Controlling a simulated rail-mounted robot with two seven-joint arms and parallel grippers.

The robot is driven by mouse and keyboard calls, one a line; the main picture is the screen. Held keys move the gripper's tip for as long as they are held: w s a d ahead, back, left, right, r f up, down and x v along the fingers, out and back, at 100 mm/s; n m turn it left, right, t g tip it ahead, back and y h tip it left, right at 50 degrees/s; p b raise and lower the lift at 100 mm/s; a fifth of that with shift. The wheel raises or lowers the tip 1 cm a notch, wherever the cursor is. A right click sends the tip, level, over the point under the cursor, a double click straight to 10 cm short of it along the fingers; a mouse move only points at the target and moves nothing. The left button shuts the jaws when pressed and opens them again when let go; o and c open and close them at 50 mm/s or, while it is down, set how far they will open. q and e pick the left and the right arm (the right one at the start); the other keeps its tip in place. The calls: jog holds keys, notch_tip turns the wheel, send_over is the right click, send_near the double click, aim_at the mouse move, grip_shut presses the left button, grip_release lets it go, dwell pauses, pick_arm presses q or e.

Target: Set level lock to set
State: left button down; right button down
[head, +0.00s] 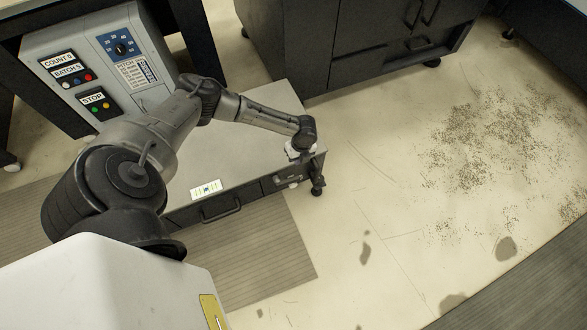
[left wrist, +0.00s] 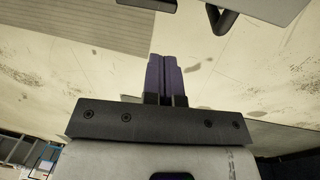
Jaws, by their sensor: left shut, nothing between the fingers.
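My left gripper (left wrist: 166,62) is shut, its two purple fingers together with nothing between them in the left wrist view. In the head view my left arm reaches across the grey bench to its front right corner, where the fingers are too small to make out. Small dark and pale fittings (head: 287,181) sit on the bench front just below the wrist. I cannot tell whether the level lock is among them, or its setting. A pale label plate (head: 206,189) with coloured marks is on the bench's front edge. My right gripper is not in view.
The grey bench (head: 240,145) has a drawer with a dark handle (head: 221,210). A control panel (head: 104,68) with a blue dial and COUNT, BATCH and STOP labels stands at the back left. A dark cabinet (head: 350,45) is behind. Stained floor to the right is clear.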

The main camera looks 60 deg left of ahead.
aim_at(293, 179)
pick_arm(q)
jog(key=f+b, duration=0.3)
jog(key=f, duration=0.1)
jog(key=s+f+b, duration=0.1)
jog(key=f+b, duration=0.2)
jog(key=f, duration=0.2)
jog(key=f+b, duration=0.3)
jog(key=f, duration=0.2)
jog(key=shift+s, duration=0.35)
